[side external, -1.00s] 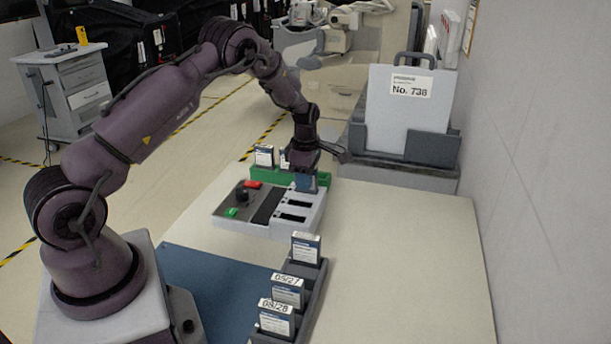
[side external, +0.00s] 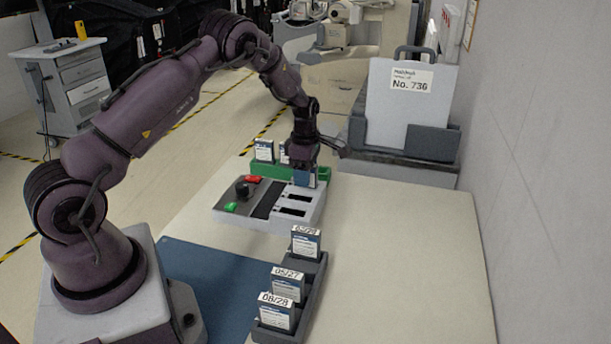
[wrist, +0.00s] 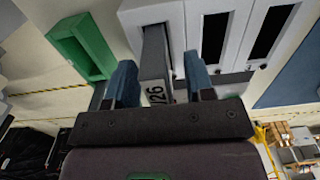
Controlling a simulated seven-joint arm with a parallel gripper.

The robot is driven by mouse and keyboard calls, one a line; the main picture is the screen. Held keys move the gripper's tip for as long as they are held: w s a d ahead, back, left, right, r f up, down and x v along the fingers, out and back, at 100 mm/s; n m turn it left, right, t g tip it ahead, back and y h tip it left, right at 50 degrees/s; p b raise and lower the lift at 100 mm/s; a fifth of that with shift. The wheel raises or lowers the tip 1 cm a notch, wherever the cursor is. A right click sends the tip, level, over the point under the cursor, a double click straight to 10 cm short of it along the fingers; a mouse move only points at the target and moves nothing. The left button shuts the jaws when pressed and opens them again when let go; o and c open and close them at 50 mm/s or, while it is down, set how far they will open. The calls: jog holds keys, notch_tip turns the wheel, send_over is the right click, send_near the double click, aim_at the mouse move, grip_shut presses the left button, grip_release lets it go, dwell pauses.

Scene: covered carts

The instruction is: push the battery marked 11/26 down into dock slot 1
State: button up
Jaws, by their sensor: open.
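The battery whose visible label ends in /26 (wrist: 156,92) stands in the end slot of the grey-white dock (wrist: 135,12), with its upper part above the dock face. How deep it sits is unclear. My gripper (wrist: 160,82) is open, with one blue finger on each side of the battery and a visible gap to each. In the side external view my gripper (side external: 305,172) is low over the far end of the dock (side external: 230,214), and the battery is mostly hidden there. The dock's other two slots are dark and empty.
A green holder (side external: 318,184) with batteries (side external: 264,151) stands just behind the dock. A dark rack (side external: 315,283) with three batteries (side external: 277,312) stands in front. A large numbered case (side external: 405,105) stands at the back right. The right side of the table is clear.

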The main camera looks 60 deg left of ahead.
notch_tip(320, 180, up, 12)
jog(key=shift+f, duration=0.1)
dwell(0.5)
jog(key=shift+a+f+m, duration=0.1)
jog(key=shift+m, duration=0.9)
jog(key=s+d+r+m+t, duration=0.2)
jog(key=s+d+r+m, duration=0.6)
jog(key=s+d+m, duration=0.3)
jog(key=s+d+r+m+t, duration=0.3)
jog(key=s+d+r+m, duration=0.5)
jog(key=s+d+m, duration=0.3)
jog(key=s+m, duration=0.3)
jog(key=shift+r+t, duration=0.25)
jog(key=shift+t, duration=0.05)
